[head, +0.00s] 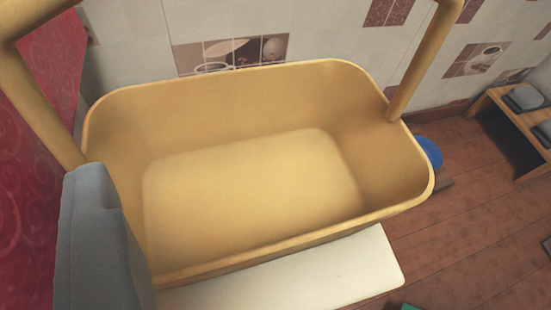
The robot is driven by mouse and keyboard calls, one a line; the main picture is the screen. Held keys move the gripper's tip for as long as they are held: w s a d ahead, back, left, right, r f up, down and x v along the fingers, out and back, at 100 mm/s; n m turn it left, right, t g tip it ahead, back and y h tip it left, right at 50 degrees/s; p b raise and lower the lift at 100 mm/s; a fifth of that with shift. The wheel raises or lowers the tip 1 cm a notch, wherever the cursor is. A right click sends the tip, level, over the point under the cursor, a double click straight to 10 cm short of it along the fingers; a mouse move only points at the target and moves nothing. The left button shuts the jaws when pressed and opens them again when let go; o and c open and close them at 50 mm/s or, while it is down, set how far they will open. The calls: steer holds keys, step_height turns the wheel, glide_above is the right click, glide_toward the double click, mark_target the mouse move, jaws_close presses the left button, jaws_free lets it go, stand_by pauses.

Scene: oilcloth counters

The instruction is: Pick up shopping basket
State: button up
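A yellow shopping basket (250,260) fills the middle of the view. It is empty and upright, with rounded corners. Its tall handle rises at the left (35,100) and right (425,60), and the top of the handle is out of frame. A grey blocky part, which looks like part of my gripper (98,240), stands at the lower left, in front of the basket's left end. Its fingertips cannot be made out, and I cannot tell whether it touches the basket.
A white surface (345,270) shows below the basket's front edge. A red patterned surface (30,180) is at the left. A tiled wall (330,35) stands behind. A wooden shelf unit (505,105) with grey items and a blue round object (430,152) are right. Wooden floor (470,220) lies open at lower right.

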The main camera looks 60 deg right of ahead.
mark_target(34, 110)
steer(key=b+x, duration=0.1)
steer(key=x, duration=0.5)
steer(key=shift+w+d+f, duration=0.1)
steer(key=shift+f, duration=0.05)
steer(key=shift+r+b+x, duration=0.1)
steer(key=shift+b+x, duration=0.5)
steer(key=shift+x, duration=0.8)
steer(key=shift+r+b+x, duration=0.15)
steer(key=shift+b+x, duration=0.45)
steer(key=shift+x, duration=0.8)
steer(key=shift+w, duration=0.15)
steer(key=shift+c, duration=0.3)
jaws_close()
